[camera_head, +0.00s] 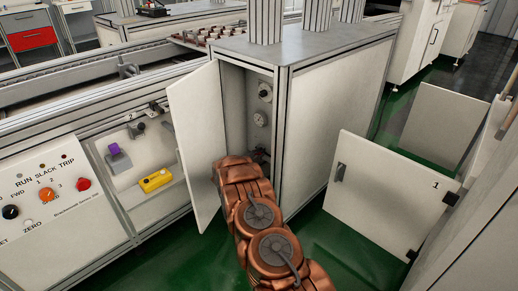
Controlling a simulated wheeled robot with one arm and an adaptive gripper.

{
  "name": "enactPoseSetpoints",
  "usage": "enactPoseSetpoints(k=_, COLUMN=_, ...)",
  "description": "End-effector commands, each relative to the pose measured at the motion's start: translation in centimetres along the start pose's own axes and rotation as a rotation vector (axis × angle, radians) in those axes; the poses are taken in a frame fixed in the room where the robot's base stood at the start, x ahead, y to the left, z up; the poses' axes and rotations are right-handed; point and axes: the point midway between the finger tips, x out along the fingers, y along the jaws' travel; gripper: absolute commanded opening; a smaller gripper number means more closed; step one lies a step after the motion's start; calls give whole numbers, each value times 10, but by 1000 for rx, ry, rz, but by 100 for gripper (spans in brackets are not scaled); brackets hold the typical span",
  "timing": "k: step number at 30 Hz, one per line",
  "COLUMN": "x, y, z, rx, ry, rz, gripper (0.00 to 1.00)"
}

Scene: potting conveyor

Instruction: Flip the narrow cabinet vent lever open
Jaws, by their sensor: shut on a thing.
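The narrow cabinet (335,105) stands in the middle with its door (197,145) swung open to the left. Inside, a dark round knob (264,91) sits high on the panel, with a pale round fitting (260,119) below it. My copper-coloured arm reaches up from the bottom into the opening. My gripper (259,155) is low in the cabinet, small and partly hidden by the arm. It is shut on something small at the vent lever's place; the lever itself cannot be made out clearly.
A control panel (45,205) with knobs and buttons is at the left. A yellow box (156,180) and a purple-topped piece (115,152) sit in the bay beside the open door. An open white door panel (385,195) stands at the right over green floor.

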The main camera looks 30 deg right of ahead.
Motion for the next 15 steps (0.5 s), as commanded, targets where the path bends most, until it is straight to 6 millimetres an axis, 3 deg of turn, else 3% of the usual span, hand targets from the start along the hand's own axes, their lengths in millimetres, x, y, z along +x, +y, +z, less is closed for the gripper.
enactPoseSetpoints(k=1, x=-1, y=-9, z=-3, rx=-28, ry=1, rz=11, gripper=0)
enactPoseSetpoints(k=15, x=1, y=-16, z=2, rx=-335, ry=2, rz=140, gripper=0)
